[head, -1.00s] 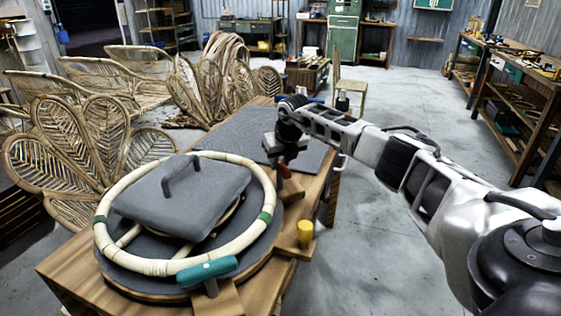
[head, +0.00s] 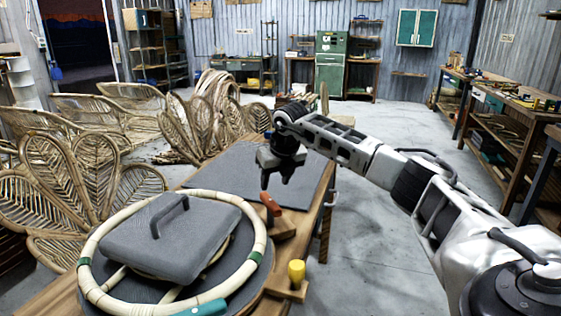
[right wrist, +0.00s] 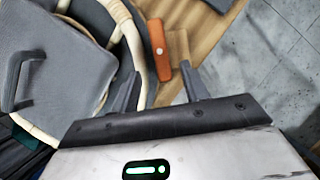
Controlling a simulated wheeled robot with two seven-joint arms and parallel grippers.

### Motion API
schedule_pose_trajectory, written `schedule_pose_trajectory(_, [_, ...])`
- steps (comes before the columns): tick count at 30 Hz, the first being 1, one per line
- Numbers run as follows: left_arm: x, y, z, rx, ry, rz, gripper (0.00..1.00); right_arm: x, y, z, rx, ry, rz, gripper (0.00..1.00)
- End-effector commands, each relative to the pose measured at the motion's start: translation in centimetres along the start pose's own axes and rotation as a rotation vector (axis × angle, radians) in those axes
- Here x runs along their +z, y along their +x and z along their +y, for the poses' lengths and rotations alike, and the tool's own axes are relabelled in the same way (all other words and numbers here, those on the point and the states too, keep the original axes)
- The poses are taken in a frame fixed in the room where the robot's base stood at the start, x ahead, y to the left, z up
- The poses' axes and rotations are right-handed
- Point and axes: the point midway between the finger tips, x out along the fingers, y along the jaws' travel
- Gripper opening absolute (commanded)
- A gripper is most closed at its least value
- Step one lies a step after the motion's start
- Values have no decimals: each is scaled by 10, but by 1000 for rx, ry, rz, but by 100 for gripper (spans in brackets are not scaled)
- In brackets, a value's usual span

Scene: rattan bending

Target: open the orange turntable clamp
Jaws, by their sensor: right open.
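The orange turntable clamp (head: 270,204) stands at the right edge of the round turntable, its handle tilted in the head view. In the right wrist view, the orange handle (right wrist: 157,50) lies just beyond my fingertips, between the rattan hoop and the bare wood. My right gripper (head: 277,182) is open and empty above and behind the clamp, apart from it. Its two fingers also show in the right wrist view (right wrist: 160,80). The rattan hoop (head: 263,228) rests on the turntable around a grey pad with a handle (head: 165,235). My left gripper is out of view.
A yellow clamp (head: 296,272) stands at the table's right edge, and a teal clamp (head: 205,309) at the lower frame edge. A grey mat (head: 232,172) covers the far tabletop. Rattan chairs (head: 60,185) stand on the left. The floor to the right is open.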

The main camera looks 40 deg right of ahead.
Motion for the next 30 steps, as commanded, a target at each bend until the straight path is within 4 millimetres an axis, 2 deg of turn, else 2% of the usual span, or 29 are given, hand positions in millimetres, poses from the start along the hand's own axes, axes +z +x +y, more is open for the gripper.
schedule_pose_trajectory(3, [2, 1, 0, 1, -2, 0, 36, 1, -29, -1, -1, 0, -5, 45])
schedule_pose_trajectory(6, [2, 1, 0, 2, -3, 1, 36, 0, -48, 0, 1, -1, -3, 45])
schedule_pose_trajectory(12, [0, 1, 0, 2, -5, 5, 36, 0, -72, 0, 0, 2, -1, 45])
schedule_pose_trajectory(30, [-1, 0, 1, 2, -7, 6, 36, 0, -76, 0, 0, 1, 1, 45])
